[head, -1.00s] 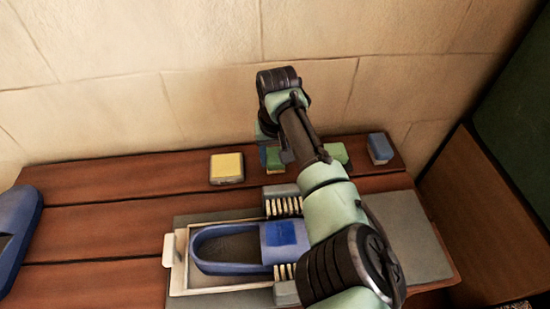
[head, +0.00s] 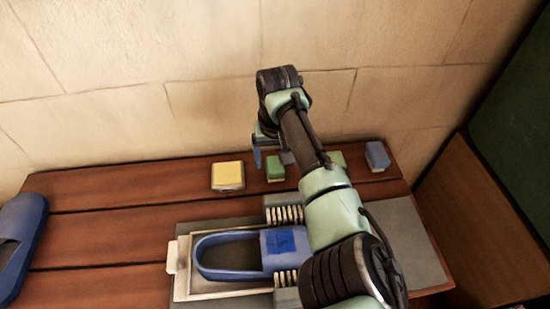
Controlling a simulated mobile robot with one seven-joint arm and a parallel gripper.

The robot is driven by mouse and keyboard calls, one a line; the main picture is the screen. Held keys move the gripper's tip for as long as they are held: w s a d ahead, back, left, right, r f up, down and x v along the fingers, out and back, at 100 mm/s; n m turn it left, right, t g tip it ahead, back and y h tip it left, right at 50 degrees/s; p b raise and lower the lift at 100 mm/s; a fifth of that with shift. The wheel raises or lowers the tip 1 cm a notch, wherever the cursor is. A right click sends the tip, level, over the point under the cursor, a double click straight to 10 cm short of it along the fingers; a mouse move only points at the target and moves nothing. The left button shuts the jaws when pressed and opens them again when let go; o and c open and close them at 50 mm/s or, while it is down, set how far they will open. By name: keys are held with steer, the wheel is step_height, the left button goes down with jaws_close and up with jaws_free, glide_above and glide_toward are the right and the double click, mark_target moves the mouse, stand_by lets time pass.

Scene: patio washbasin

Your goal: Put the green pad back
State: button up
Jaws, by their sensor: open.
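A green pad (head: 275,168) rests on the back plank, just right of a yellow pad (head: 228,176). A second green piece (head: 337,159) shows on the far side of my arm; its left part is hidden by the arm. My gripper (head: 272,155) is at the back near the wall, pointing down, with its blue finger and grey finger spread apart. It is above and around the near green pad in the picture, and appears empty. I cannot tell whether a finger touches the pad.
A blue pad (head: 377,156) sits at the right end of the back plank. A blue slipper (head: 230,255) lies in a pale tray (head: 183,272) between brushes (head: 285,214). Another blue slipper (head: 20,235) is at the left.

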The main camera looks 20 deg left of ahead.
mark_target(276, 170)
step_height(276, 170, up, 9)
steer(key=s+p, duration=0.1)
steer(key=p, duration=0.3)
steer(key=shift+d, duration=0.25)
steer(key=shift+f, duration=0.1)
